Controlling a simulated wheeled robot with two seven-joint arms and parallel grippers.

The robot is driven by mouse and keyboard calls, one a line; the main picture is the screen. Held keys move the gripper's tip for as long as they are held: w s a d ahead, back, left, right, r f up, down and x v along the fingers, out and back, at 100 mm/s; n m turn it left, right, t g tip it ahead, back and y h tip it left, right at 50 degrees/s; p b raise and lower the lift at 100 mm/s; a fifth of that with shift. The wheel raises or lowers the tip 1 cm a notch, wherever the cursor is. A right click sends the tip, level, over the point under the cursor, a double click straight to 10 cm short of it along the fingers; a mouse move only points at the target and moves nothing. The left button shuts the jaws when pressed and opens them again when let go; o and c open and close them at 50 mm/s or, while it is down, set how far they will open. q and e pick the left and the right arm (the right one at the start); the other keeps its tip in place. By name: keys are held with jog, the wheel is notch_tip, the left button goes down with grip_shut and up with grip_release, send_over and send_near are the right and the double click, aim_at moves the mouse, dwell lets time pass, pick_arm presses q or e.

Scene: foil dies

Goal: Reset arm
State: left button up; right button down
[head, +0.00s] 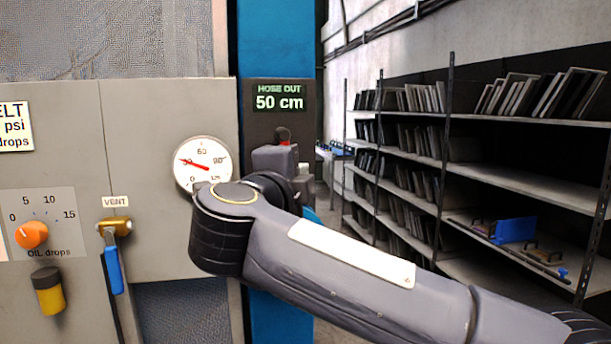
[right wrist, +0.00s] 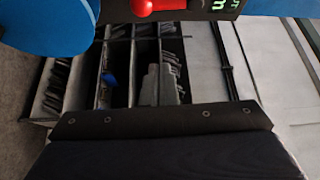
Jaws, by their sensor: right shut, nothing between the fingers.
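My right arm (head: 350,275) comes in from the lower right of the head view and bends in front of the control panel. My right gripper (right wrist: 162,78) shows as a grey shape in the right wrist view, shut and empty. In the head view its hand is partly hidden behind my arm's bend, close to the dark hose panel. A red knob (head: 283,134) shows just above it there; a red part (right wrist: 157,5) also shows at the top of the right wrist view. My left gripper is out of view.
A display (head: 279,97) reads HOSE OUT 50 cm. Shelves (head: 560,190) with dark plates stand right, beyond an open gap.

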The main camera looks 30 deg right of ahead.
jog(key=shift+s+a, duration=0.1)
jog(key=shift+a, duration=0.2)
dwell(0.4)
